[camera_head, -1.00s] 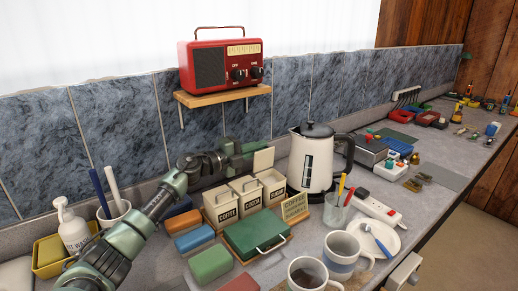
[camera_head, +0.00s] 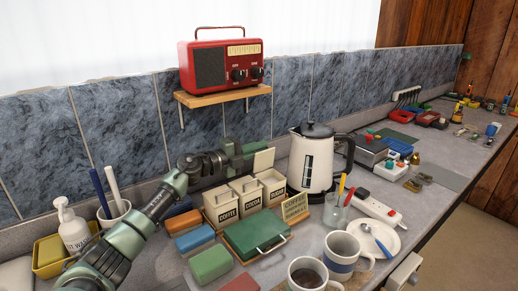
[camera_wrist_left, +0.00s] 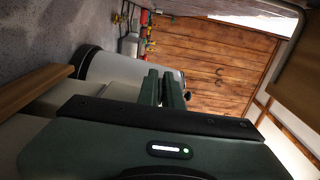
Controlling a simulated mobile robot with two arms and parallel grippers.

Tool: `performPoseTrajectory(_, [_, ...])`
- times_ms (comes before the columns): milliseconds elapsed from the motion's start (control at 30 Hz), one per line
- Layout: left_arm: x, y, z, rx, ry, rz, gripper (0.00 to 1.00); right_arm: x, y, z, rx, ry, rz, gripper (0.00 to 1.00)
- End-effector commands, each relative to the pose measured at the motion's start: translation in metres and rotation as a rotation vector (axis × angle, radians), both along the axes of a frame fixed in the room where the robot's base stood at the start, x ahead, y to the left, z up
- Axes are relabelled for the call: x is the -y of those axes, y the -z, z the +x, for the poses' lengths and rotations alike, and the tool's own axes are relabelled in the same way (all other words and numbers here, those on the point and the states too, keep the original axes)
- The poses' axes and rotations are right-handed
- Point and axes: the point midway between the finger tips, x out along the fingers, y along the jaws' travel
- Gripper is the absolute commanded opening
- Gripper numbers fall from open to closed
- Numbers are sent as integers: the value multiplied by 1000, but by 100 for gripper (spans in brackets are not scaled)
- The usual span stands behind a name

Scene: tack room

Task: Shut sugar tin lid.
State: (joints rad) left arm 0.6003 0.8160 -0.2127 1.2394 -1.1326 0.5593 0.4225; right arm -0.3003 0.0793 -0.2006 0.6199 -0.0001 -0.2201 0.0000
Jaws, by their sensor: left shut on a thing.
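Three cream tins stand in a row on the counter. The left tin is marked coffee and the middle one cocoa. The right one, the sugar tin (camera_head: 275,193), has a label too small to read surely. Its cream lid (camera_head: 263,160) stands raised at the back, open. My left gripper (camera_head: 256,149) reaches in from the left behind the tins, at the top of the raised lid. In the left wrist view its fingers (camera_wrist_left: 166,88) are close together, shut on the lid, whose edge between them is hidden. My right gripper is not in view.
A white kettle (camera_head: 312,160) stands close to the right of the tins. A green box (camera_head: 255,234) and a small sign (camera_head: 295,207) are in front. A radio (camera_head: 222,62) sits on a wall shelf above. Mugs (camera_head: 307,275) stand at the front.

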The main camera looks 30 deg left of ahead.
Motion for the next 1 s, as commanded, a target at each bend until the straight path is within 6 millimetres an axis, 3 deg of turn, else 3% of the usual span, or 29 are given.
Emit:
performPoseTrajectory(567, [10,3,-4,33,8,93,0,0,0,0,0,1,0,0])
performPoseTrajectory(1000, [30,3,-13,157,8,369,0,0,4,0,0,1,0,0])
